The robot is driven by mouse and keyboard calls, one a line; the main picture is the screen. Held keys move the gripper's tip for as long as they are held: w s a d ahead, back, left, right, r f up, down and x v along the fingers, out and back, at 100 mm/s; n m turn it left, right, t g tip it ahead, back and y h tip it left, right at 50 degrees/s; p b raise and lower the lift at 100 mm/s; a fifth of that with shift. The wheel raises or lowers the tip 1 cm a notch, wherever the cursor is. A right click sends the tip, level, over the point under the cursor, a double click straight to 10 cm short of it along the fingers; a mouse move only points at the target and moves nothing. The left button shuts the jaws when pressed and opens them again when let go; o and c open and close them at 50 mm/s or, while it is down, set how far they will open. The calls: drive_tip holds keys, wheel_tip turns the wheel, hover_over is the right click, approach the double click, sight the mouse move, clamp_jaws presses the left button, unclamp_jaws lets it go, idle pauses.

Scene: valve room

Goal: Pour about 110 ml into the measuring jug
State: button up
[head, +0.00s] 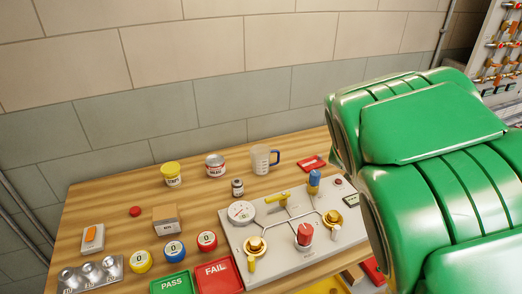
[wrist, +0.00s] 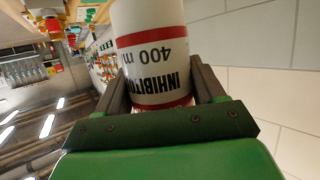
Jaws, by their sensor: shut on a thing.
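The measuring jug (head: 260,160) is clear with a blue handle on its right. It stands upright toward the back of the wooden table in the head view; I cannot make out any liquid in it. My gripper (wrist: 162,84) is shut on a white container (wrist: 150,50) with red bands, labelled "INHIBITOR 400 ml", in the wrist view. Its label reads upside down there, and its far end runs out of the frame. In the head view my green arm fills the right side, and the gripper and held container do not show.
The valve panel (head: 278,250) with raised knobs is in front. PASS (head: 172,284) and FAIL (head: 216,270) trays lie at the front.

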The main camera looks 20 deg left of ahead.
drive_tip(key=w+a+f+n+y, duration=0.2)
drive_tip(key=w+a+n+y, duration=0.1)
drive_tip(key=w+a, duration=0.35)
drive_tip(key=a+f+n+g+y, duration=0.1)
drive_tip(key=a+f+n+y, duration=0.1)
drive_tip(key=a, duration=0.8)
drive_tip(key=a+f+n+g+y, duration=0.1)
drive_tip(key=a+f+n+y, duration=0.1)
drive_tip(key=a, duration=0.8)
drive_tip(key=shift+w+a+f+n+y, duration=0.35)
drive_tip(key=shift+n+y, duration=0.25)
drive_tip(key=shift+y, duration=0.5)
drive_tip(key=shift+f, duration=0.1)
